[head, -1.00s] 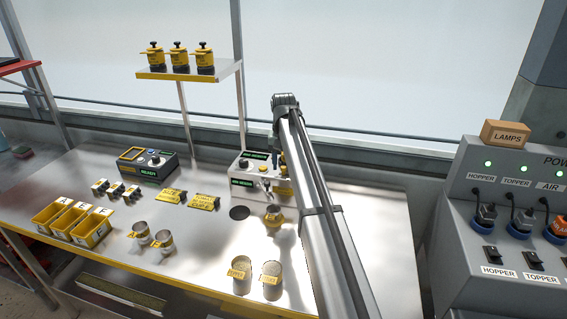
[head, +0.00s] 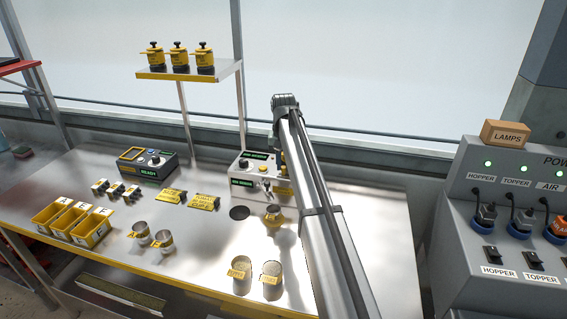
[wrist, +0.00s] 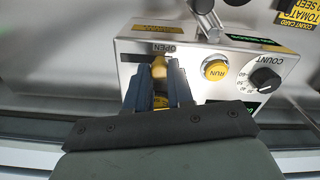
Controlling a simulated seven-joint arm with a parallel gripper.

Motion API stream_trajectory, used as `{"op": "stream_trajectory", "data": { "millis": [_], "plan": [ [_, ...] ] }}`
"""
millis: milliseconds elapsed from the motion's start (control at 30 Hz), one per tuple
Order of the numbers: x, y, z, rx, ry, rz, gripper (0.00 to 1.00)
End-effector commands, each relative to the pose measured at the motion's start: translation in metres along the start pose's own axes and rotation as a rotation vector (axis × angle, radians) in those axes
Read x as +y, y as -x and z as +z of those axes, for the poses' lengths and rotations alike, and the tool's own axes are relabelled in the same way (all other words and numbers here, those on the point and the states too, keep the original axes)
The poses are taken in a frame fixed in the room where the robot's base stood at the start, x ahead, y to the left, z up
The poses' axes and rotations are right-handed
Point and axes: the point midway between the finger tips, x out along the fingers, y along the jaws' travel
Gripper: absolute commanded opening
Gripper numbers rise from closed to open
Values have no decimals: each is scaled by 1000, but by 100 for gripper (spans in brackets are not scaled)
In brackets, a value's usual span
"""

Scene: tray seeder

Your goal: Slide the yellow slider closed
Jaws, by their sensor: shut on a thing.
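The yellow slider (wrist: 159,67) is a small knob on the top of a grey-white machine (wrist: 205,88), beside the OPEN lettering, in the wrist view. My gripper (wrist: 158,80) has its two blue fingers around the slider and is shut on it. The slider's track is mostly hidden by the fingers. In the head view the machine (head: 242,182) stands at the back of the bench, and my arm hides the slider and most of the gripper.
On the machine are a yellow RUN button (wrist: 215,69) and a black COUNT dial (wrist: 265,79). A metal cup (head: 273,216) stands in front of it. Two cups (head: 242,281) stand near the bench's front edge. Yellow bins (head: 92,232) are at left.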

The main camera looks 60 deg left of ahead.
Motion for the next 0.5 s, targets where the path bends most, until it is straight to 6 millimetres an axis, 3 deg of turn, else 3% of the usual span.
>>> {"op": "stream_trajectory", "data": {
  "millis": [267,500],
  "plan": [
    [4,0,1,0,-1,0,0],
    [36,0,11,0,-2,0,0]
  ]
}}
